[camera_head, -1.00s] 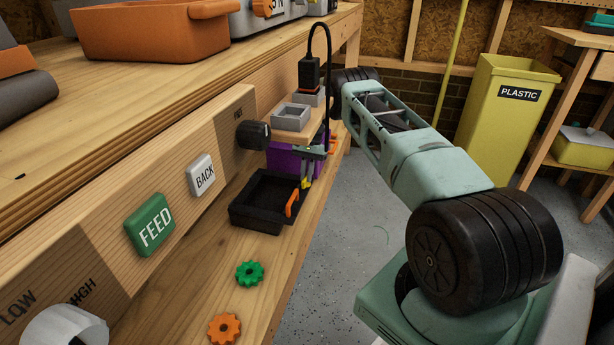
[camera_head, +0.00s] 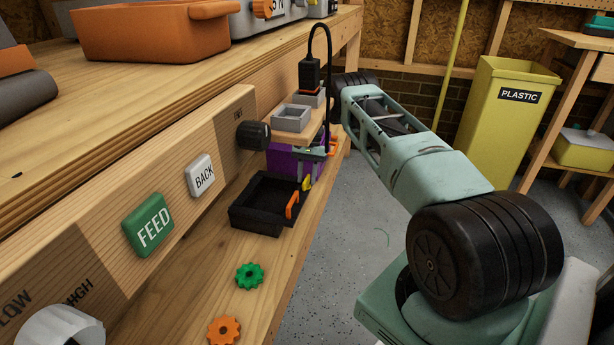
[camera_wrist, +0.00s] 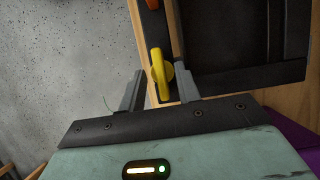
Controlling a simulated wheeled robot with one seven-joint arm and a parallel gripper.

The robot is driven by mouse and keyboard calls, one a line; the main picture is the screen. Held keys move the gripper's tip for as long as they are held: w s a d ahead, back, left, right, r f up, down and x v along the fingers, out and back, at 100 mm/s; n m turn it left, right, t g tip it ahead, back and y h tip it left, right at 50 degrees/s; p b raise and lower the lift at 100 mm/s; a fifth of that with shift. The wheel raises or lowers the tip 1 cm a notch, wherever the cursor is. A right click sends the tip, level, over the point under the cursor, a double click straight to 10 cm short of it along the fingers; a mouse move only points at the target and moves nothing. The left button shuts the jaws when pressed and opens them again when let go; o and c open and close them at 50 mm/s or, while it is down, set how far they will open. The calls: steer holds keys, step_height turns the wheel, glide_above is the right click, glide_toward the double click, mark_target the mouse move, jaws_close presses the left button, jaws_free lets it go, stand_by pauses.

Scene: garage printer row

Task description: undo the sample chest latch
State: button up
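A yellow latch-like lever (camera_wrist: 158,76) with a round hub shows in the wrist view, by the near edge of a black open box (camera_wrist: 235,80). In the head view the yellow lever (camera_head: 307,184) is small, beside the black box (camera_head: 262,212) and its orange handle (camera_head: 292,205). A purple box (camera_head: 284,157) stands just behind. Which box is the sample chest I cannot tell. My gripper (camera_wrist: 159,84) is open, with one finger on each side of the lever. The left finger is apart from it; the right is very close, contact unclear. In the head view my gripper (camera_head: 318,160) is mostly hidden.
A shelf with grey trays (camera_head: 292,117) and a black cable overhangs the boxes. A black knob (camera_head: 253,135) sticks out from the panel. Green (camera_head: 249,275) and orange (camera_head: 225,330) gears lie on the near bench. Open floor (camera_head: 365,220) lies to the right.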

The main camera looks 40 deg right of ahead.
steer(key=p+v, duration=0.2)
steer(key=v, duration=0.5)
steer(key=shift+r, duration=0.2)
steer(key=shift+w+d, duration=0.1)
stand_by(0.4)
